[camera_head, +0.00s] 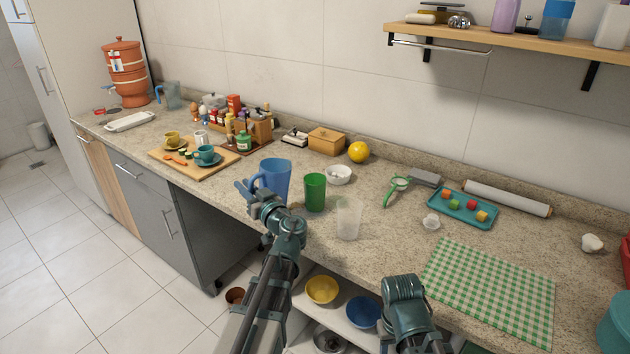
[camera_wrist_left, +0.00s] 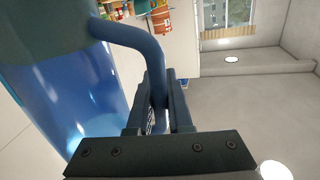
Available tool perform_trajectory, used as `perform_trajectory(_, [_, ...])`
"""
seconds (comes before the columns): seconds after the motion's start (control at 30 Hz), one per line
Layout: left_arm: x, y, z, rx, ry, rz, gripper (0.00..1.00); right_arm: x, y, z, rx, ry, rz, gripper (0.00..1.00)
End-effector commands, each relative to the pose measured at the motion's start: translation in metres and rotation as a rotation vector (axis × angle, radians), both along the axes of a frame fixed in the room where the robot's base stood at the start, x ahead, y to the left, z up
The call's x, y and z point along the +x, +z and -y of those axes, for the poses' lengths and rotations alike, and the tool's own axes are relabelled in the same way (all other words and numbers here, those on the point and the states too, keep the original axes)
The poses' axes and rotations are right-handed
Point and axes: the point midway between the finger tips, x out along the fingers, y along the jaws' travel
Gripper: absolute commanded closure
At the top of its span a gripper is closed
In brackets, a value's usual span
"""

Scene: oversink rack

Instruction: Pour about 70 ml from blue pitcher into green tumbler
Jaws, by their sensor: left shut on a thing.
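The blue pitcher (camera_head: 275,176) stands upright on the granite counter in the head view, its handle facing left. My left gripper (camera_head: 252,190) is shut on that handle. In the left wrist view the pitcher (camera_wrist_left: 70,95) fills the left side, and its handle runs between the fingers of the gripper (camera_wrist_left: 161,100). The green tumbler (camera_head: 315,192) stands upright on the counter just right of the pitcher, apart from the gripper. What either vessel holds cannot be made out. My right arm shows at the bottom of the head view, but its fingers cannot be made out.
A clear cup (camera_head: 348,218) stands right of the tumbler, and a white bowl (camera_head: 338,174) behind it. A wooden board (camera_head: 190,170) with cups lies to the left. A green checked cloth (camera_head: 490,288) and a teal tray (camera_head: 463,207) lie to the right.

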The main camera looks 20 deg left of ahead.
Motion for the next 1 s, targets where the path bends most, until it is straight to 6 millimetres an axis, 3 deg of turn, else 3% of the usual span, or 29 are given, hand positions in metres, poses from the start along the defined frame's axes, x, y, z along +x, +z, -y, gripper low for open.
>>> perform_trajectory(0.3, [-0.003,-0.016,-0.007,-0.118,-0.004,0.083,1.0,0.0,-0.005,0.0,0.0,0.0,0.0,0.5])
perform_trajectory(1.0, [-0.003,-0.017,-0.007,-0.128,-0.004,0.089,1.0,0.0,-0.005,0.0,0.0,0.0,0.0,0.5])
